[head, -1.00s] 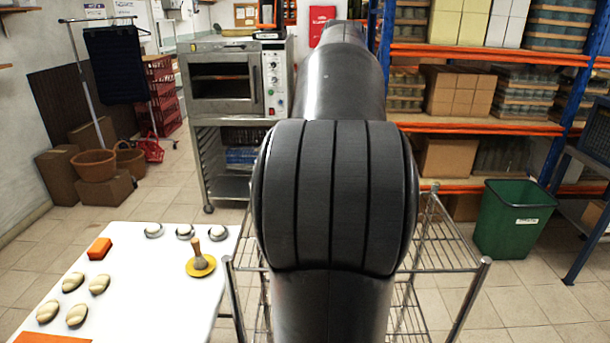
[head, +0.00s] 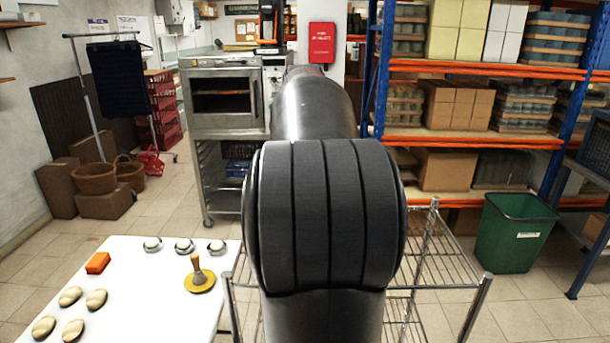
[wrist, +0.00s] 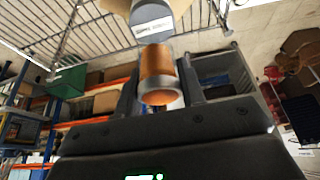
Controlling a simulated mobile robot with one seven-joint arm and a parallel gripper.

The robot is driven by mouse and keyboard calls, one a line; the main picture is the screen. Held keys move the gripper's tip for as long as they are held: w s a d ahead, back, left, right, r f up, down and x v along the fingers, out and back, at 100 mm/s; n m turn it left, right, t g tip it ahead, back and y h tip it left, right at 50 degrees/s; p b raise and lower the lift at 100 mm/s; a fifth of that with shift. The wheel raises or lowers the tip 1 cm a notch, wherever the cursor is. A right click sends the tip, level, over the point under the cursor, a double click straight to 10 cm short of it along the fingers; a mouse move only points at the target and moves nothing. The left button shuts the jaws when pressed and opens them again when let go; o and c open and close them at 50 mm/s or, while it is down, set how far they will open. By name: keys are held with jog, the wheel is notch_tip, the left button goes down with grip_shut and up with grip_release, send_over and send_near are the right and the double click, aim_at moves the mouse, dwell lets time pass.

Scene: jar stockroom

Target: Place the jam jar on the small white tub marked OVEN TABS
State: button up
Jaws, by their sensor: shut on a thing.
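In the wrist view my gripper (wrist: 158,84) is shut on the jam jar (wrist: 157,66), a small cylinder with amber-orange contents held between the two fingers. The jar's far end meets the tub's outline in the picture. I cannot tell whether they touch. In the head view my arm hides the gripper, the jar and the tub.
A wire rack (head: 432,262) stands around and behind my arm. A white table (head: 135,290) with dough pieces, an orange block (head: 98,263) and a yellow dish (head: 200,284) is at left. A green bin (head: 515,235) stands at right, before blue-and-orange shelving (head: 480,68).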

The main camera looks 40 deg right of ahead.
jog(key=shift+f, duration=1.95)
jog(key=shift+f, duration=0.15)
jog(key=o, duration=1)
jog(key=shift+v, duration=6.2)
jog(key=s+a+f+n+t+y, duration=0.1)
jog(key=a+f+n, duration=0.1)
jog(key=a, duration=0.5)
jog(key=s+a+f+n, duration=0.1)
jog(key=a+f, duration=0.1)
jog(key=a, duration=0.4)
jog(key=s+a+f+n, duration=0.2)
jog(key=s+a+f, duration=0.2)
jog(key=a+f, duration=0.1)
jog(key=s+a+f+n+t+y, duration=0.1)
jog(key=s+a+f, duration=0.3)
jog(key=a, duration=0.4)
jog(key=s+a+f+n+y, duration=0.1)
jog(key=s+a+f+n, duration=0.2)
jog(key=a+f, duration=0.4)
jog(key=shift+s+a, duration=0.1)
jog(key=shift+s, duration=0.55)
